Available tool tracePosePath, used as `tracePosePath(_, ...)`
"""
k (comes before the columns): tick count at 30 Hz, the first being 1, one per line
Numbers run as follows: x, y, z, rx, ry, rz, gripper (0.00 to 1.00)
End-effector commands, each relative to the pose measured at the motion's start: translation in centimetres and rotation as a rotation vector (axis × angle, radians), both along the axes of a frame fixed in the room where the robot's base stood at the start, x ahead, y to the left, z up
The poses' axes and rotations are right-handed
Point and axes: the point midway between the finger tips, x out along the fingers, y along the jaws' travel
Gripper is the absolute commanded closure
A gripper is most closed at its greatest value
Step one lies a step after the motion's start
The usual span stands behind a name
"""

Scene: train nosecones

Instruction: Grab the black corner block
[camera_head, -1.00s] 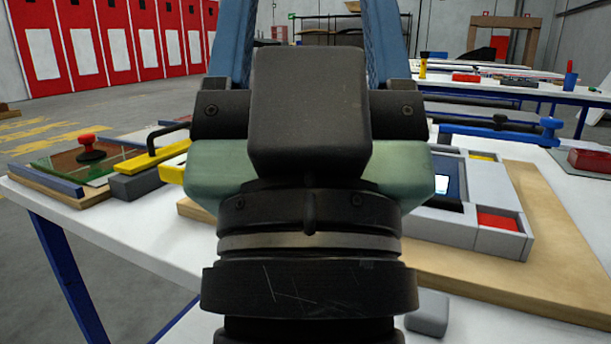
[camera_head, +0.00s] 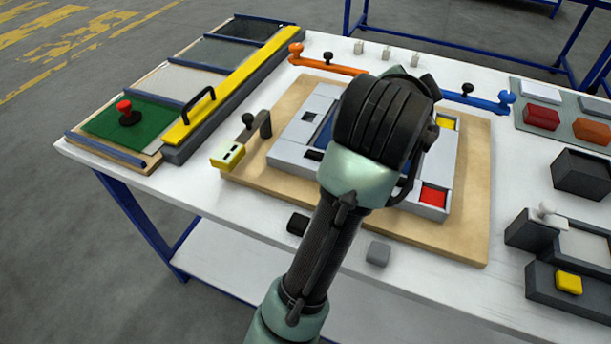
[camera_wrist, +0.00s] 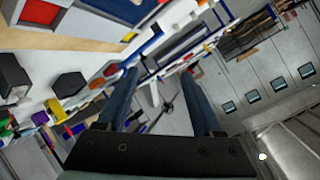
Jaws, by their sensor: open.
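The black corner block (camera_head: 298,223) is a small dark block on the white table (camera_head: 215,195), near its front edge and in front of the wooden board. A grey block (camera_head: 378,253) sits to its right, apart from it. In the head view my arm passes between them and hides my gripper's jaws. In the wrist view my gripper (camera_wrist: 160,68) has its two blue fingers apart with nothing between them. Two dark blocks show left of the fingers; the nearer one (camera_wrist: 70,85) looks like the black block, but I cannot be sure.
A wooden board (camera_head: 475,205) carries a grey puzzle frame (camera_head: 292,150), partly behind my arm. A yellow handled bar (camera_head: 235,85) and green panel (camera_head: 115,128) lie at left.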

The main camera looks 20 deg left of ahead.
Motion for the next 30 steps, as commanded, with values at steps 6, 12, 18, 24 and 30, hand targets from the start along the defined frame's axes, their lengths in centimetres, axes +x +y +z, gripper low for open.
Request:
tracePosePath(6,-2.1,4.3,-1.7,0.182,0.371,-0.072,0.32)
tracePosePath(12,-6.9,8.5,-3.5,0.290,0.713,-0.178,0.32)
tracePosePath(18,-11.9,11.7,-4.0,0.327,0.969,-0.284,0.32)
tracePosePath(24,-14.2,12.8,-4.7,0.330,1.068,-0.335,0.32)
tracePosePath(30,-14.3,12.7,-7.9,0.328,1.074,-0.339,0.32)
